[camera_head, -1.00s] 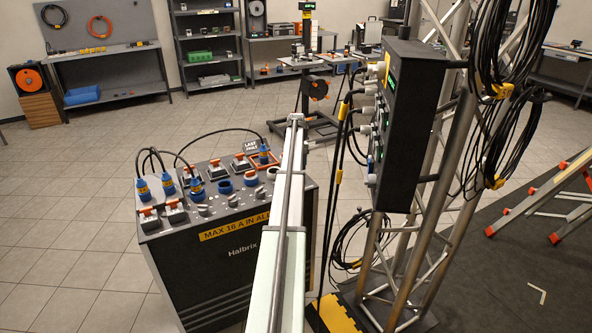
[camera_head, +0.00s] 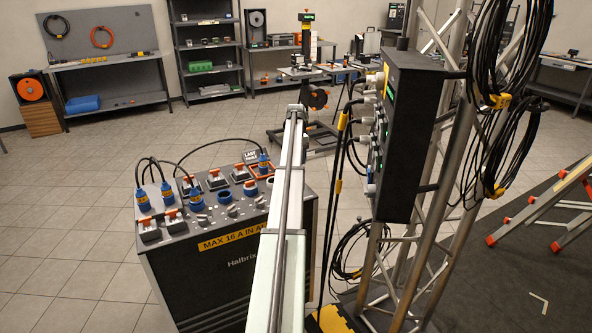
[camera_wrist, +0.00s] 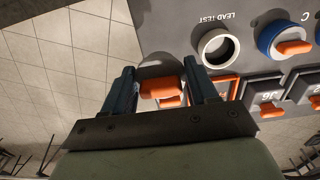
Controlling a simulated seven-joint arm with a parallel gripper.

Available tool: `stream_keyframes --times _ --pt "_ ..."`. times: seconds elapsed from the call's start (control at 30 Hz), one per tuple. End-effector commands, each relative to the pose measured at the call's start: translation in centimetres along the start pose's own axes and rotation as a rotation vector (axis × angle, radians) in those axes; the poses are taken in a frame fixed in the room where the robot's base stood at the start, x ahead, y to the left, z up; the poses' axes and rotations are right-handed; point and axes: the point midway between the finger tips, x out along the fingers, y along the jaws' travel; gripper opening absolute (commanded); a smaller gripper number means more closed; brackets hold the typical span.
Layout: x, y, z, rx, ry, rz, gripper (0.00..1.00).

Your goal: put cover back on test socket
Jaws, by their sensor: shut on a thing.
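The test socket (camera_wrist: 216,48), a white ring with a dark open hole, is marked LEAD TEST in the wrist view. My gripper (camera_wrist: 161,88) is shut on an orange-gripped cover (camera_wrist: 160,89) between its two blue-grey fingers. The cover is below and left of the socket in the picture, near the panel's edge and apart from the ring. A grey rounded shape shows just past it; I cannot tell whether it is the cover's disc or a shadow. In the head view my arm hides the gripper and the cover.
The socket box (camera_head: 235,285) has several blue plugs with black leads on its top. A black distribution box (camera_head: 408,135) on a truss stands to the right.

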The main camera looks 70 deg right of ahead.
Motion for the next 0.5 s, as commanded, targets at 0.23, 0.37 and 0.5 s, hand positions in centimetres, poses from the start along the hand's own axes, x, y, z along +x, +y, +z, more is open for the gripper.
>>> stream_keyframes --times 0.23,0.37,0.5 --pt "-2.0 -1.3 -0.3 -0.002 0.0 0.0 0.29" --pt "-2.1 -3.8 -0.8 -0.003 0.0 0.0 0.29" --pt "-2.0 -7.1 -1.5 -0.004 -0.001 0.001 0.29"
